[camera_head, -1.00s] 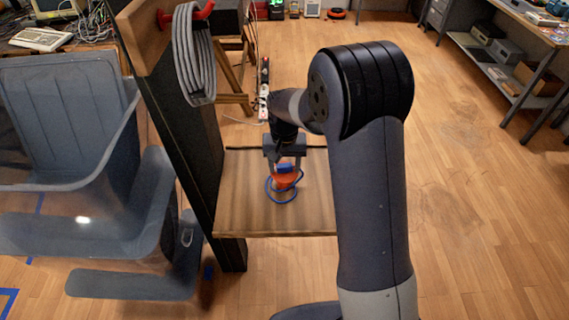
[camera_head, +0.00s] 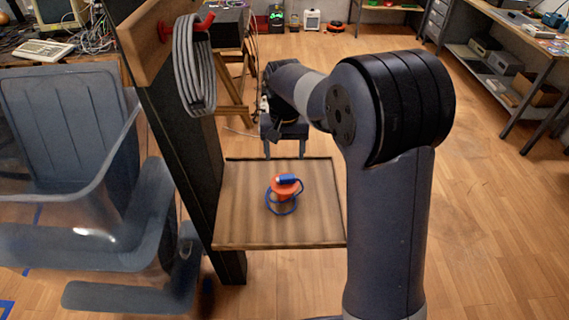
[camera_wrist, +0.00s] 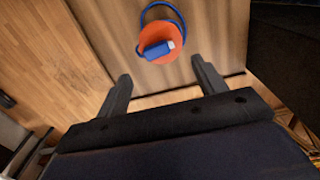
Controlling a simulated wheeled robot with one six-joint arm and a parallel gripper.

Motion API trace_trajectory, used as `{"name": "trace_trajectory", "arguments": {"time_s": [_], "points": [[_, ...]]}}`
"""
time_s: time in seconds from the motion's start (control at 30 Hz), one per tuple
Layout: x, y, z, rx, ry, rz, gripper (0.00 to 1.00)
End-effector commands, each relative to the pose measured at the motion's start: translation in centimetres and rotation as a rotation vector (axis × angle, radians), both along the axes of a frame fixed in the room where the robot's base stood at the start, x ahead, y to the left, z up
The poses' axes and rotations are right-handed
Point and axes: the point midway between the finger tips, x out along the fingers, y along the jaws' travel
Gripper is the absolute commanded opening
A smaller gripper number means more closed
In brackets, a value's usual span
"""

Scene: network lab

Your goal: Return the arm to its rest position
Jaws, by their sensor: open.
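My gripper (camera_head: 286,154) is open and empty. In the head view it is beyond the back edge of a small wooden shelf (camera_head: 235,230), pointing down. An orange round piece (camera_head: 278,196) lies on that shelf with a blue cable (camera_head: 281,213) looped around it and a blue plug (camera_head: 288,179) on top. In the wrist view the two fingers (camera_wrist: 163,88) are spread apart. The orange piece (camera_wrist: 158,31) and the blue plug (camera_wrist: 157,49) lie beyond the fingertips, apart from them.
A dark upright panel (camera_head: 180,150) stands left of the shelf, with a grey cable coil (camera_head: 192,70) on a red hook (camera_head: 204,21). A blue-grey chair (camera_head: 75,110) is at the left. A workbench (camera_head: 520,60) stands at the back right. The floor on the right is clear.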

Motion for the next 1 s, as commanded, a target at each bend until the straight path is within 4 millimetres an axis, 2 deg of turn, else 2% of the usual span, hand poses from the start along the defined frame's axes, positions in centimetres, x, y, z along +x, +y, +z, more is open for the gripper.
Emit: {"name": "trace_trajectory", "arguments": {"time_s": [0.2, 0.57, 0.77, 1.0], "points": [[0.0, 0.0, 1.1, 0.0, 0.001, 0.0, 0.66], [0.0, 0.0, 0.7, -0.001, 0.002, 0.0, 0.66], [-0.1, 0.0, -1.8, -0.002, 0.006, 0.0, 0.66], [-0.1, 0.0, -6.5, -0.002, 0.006, 0.0, 0.66]]}}
